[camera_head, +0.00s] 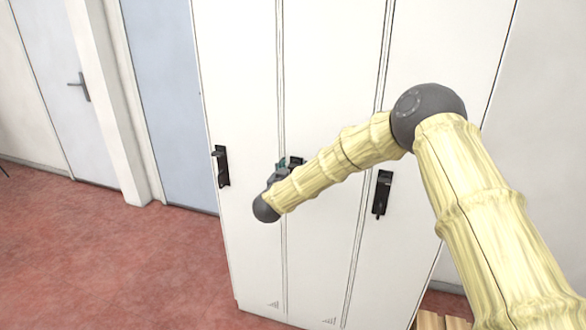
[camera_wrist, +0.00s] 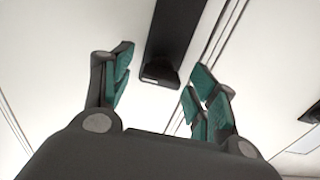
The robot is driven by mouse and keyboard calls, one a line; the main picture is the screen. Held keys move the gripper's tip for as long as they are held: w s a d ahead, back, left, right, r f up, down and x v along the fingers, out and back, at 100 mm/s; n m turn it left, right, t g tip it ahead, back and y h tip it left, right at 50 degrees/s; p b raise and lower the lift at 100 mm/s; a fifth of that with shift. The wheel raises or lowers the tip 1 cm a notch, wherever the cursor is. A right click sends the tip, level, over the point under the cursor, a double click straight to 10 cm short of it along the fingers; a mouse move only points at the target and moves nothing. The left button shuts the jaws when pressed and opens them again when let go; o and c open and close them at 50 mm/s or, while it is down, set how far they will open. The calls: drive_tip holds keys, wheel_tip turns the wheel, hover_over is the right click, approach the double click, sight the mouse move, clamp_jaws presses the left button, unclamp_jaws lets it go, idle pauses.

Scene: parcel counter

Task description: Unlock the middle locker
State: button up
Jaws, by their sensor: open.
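The middle locker (camera_head: 330,70) is a tall white door, closed, between two other white doors. Its black handle (camera_head: 297,161) is mostly hidden behind my arm and gripper in the head view. In the wrist view the dark handle (camera_wrist: 174,45) hangs down from the top edge, and its lower end lies between the two green-padded fingers. My gripper (camera_wrist: 160,65) is open, with a finger to either side of the handle's lower end and visible gaps to both. In the head view my gripper (camera_head: 282,166) is small and partly hidden at the middle door.
The left locker has a black handle (camera_head: 222,166), and the right locker has another (camera_head: 382,192). A blue door (camera_head: 170,90) and a pale door with a lever (camera_head: 80,86) stand at left. The red floor (camera_head: 100,250) is clear. Wooden slats (camera_head: 440,321) show at bottom right.

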drive_tip(key=c, duration=1)
drive_tip(key=shift+f+m+b, duration=0.15)
drive_tip(key=shift+m+b, duration=0.15)
drive_tip(key=shift+b, duration=0.15)
drive_tip(key=m+b, duration=0.2)
drive_tip(key=b, duration=0.1)
drive_tip(key=shift+f+m, duration=0.15)
drive_tip(key=shift+m, duration=0.15)
drive_tip(key=m+b, duration=0.5)
drive_tip(key=b, duration=0.1)
drive_tip(key=m+b, duration=0.5)
drive_tip(key=shift+m+b, duration=0.3)
drive_tip(key=shift+m, duration=0.1)
drive_tip(key=m+b, duration=0.3)
drive_tip(key=shift+m+b, duration=0.4)
drive_tip(key=shift+r, duration=0.2)
